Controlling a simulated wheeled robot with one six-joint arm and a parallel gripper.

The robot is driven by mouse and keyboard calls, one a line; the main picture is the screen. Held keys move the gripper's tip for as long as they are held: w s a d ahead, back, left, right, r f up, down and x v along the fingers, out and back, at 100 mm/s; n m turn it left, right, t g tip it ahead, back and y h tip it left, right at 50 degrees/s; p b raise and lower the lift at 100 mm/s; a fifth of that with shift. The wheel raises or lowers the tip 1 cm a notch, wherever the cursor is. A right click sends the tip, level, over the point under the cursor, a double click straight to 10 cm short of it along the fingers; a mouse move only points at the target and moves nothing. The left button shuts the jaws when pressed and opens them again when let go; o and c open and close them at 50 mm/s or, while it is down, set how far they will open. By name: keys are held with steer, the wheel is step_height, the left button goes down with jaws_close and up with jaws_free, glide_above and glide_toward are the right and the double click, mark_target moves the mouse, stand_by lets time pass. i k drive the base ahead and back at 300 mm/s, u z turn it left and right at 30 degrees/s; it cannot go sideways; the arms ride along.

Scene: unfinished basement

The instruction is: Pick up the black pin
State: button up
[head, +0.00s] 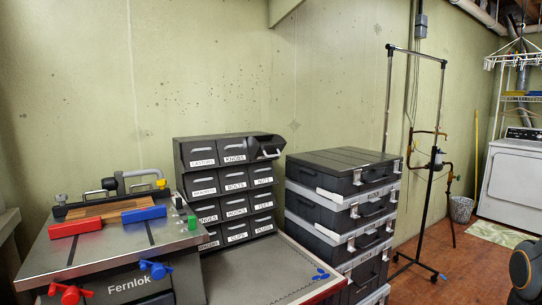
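I cannot pick out a black pin with certainty. Small dark parts show on the grey metal Fernlok bench (185,236) at the left, among them a black bracket-like piece (108,184) at the back, but they are too small to tell. One drawer of the black drawer cabinet (206,183), at the top right, is pulled open (266,151); its inside is mostly hidden. My gripper is not in view.
Red (75,228) and blue (144,214) blocks lie on the bench beside a wooden board. Several blue pieces (320,275) lie on a grey-topped table (262,265). Stacked black cases (340,200) stand right of it. A metal rack and open brown floor (440,280) lie further right.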

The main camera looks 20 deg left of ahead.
mark_target(178, 200)
steer(key=k, duration=1.25)
steer(key=u, duration=0.75)
steer(key=i, duration=0.6)
steer(key=u, duration=0.75)
steer(key=i, duration=0.9)
steer(key=z, duration=1.7)
steer(key=k, duration=0.4)
steer(key=u, duration=0.9)
